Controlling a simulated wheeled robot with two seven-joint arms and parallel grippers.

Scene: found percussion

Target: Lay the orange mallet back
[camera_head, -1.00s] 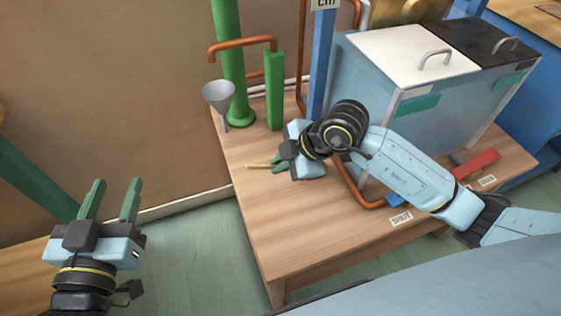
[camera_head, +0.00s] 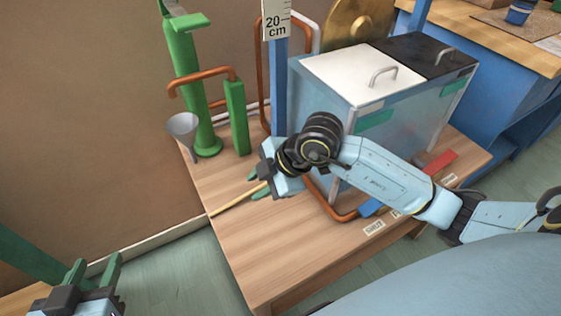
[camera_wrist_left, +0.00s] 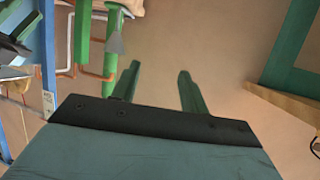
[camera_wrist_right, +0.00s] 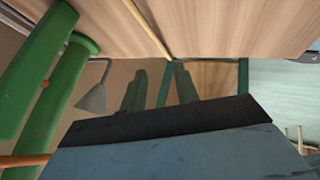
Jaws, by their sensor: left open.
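A thin pale wooden stick (camera_head: 238,199) reaches from the wood table's left edge to my right gripper. It also shows in the right wrist view (camera_wrist_right: 148,28), where its near end stops by the fingertips. No orange head is visible on it, so I cannot tell whether it is the mallet's handle. My right gripper (camera_head: 257,184) is low over the table's left part. Its fingers stand apart in the right wrist view (camera_wrist_right: 160,72), with nothing seen clamped between them. My left gripper (camera_head: 95,266) is open and empty at the lower left, away from the table.
A blue ruler post (camera_head: 279,85) stands behind my right wrist. The table's front left is clear.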

